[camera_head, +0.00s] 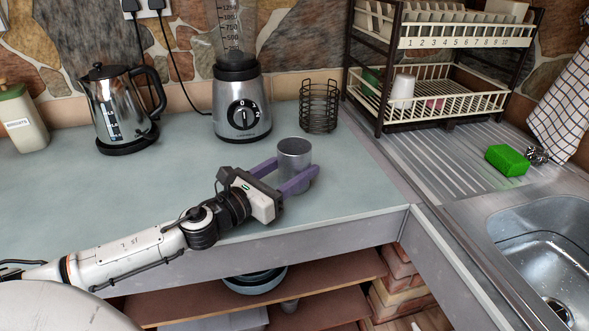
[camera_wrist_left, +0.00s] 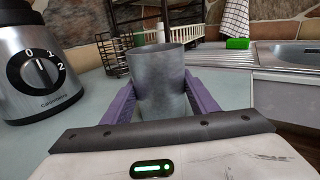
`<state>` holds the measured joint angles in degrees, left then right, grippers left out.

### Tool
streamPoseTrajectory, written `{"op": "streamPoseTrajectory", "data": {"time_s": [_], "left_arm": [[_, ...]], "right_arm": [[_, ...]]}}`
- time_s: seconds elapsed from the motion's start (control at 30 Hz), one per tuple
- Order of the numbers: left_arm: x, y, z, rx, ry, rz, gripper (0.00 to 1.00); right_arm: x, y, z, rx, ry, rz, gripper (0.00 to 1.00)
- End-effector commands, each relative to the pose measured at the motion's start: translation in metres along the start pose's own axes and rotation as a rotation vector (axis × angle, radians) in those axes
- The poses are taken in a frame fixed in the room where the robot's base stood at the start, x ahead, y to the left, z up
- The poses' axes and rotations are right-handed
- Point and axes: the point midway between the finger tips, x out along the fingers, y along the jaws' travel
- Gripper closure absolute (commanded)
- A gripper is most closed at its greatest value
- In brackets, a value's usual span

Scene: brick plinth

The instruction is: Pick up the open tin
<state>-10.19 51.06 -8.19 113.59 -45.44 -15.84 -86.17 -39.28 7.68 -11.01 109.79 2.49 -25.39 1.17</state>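The open tin (camera_head: 294,149) is a plain grey metal cylinder, upright at the counter's front right part. In the left wrist view the tin (camera_wrist_left: 158,85) fills the middle, its open rim on top. My left gripper (camera_head: 294,178) reaches in from the left, low over the counter, with one purple finger on each side of the tin. The fingers lie very close to the tin's sides; I cannot tell whether they press on it. My right gripper is not in view.
A blender (camera_head: 241,95) and a black wire basket (camera_head: 319,107) stand behind the tin. A kettle (camera_head: 121,108) is at the left. A dish rack (camera_head: 430,95), a green sponge (camera_head: 507,160) and the sink (camera_head: 550,245) are right. The counter's front edge (camera_head: 330,233) is close by.

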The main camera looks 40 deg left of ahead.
Motion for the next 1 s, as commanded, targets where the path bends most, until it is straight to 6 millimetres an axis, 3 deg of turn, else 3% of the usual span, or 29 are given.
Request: {"op": "streamPoseTrajectory", "data": {"time_s": [0.43,0.8,1.0], "left_arm": [[0.0,0.0,0.01,0.003,-0.002,-0.001,0.69],[0.0,-0.002,0.076,0.006,-0.002,-0.002,0.69],[0.0,-0.002,0.097,0.002,-0.001,-0.001,0.69]], "right_arm": [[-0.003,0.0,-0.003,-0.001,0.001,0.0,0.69],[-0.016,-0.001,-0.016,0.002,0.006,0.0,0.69],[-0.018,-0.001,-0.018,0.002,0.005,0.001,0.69]]}}
